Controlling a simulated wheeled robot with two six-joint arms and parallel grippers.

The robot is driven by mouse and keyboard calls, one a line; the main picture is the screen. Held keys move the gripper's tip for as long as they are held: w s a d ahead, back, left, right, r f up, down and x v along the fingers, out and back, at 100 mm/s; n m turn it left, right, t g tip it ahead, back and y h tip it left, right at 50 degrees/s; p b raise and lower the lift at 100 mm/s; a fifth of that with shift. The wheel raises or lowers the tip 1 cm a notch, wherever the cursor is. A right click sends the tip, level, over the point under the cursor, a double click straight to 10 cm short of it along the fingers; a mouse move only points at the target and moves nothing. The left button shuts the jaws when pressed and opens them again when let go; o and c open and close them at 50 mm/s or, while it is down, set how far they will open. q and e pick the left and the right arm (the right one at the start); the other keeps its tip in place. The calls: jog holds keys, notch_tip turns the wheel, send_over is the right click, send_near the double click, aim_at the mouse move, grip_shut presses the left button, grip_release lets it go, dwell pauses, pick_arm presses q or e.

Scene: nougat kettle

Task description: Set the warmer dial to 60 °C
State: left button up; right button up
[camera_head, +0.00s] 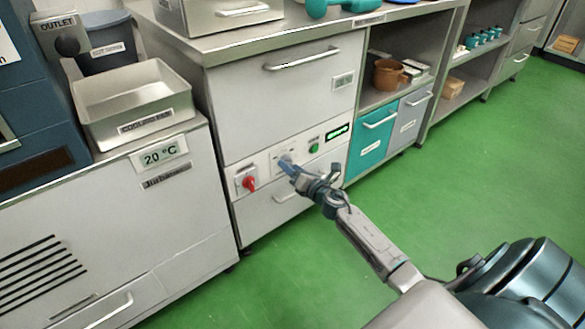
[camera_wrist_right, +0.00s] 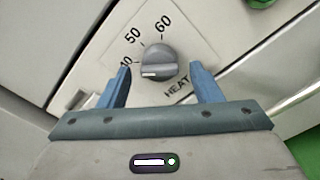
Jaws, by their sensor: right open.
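The warmer dial (camera_wrist_right: 159,60) is a round grey knob on the pale front panel. In the right wrist view, 50 and 60 are printed above it, and a partly hidden number sits at its left. A white mark shows on the knob's lower left part; which number it points to is unclear. The word HEAT is printed below right. My right gripper (camera_head: 286,164) is at the panel and largely covers the dial in the head view. Its two blue fingers (camera_wrist_right: 160,68) stand apart, one on each side of the knob, with visible gaps. My left gripper is not in view.
A red knob (camera_head: 248,182) is left of the dial on the same panel. A drawer handle (camera_head: 290,194) sits below. Green floor (camera_head: 260,290) is free in front.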

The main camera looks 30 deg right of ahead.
jog(key=c, duration=1)
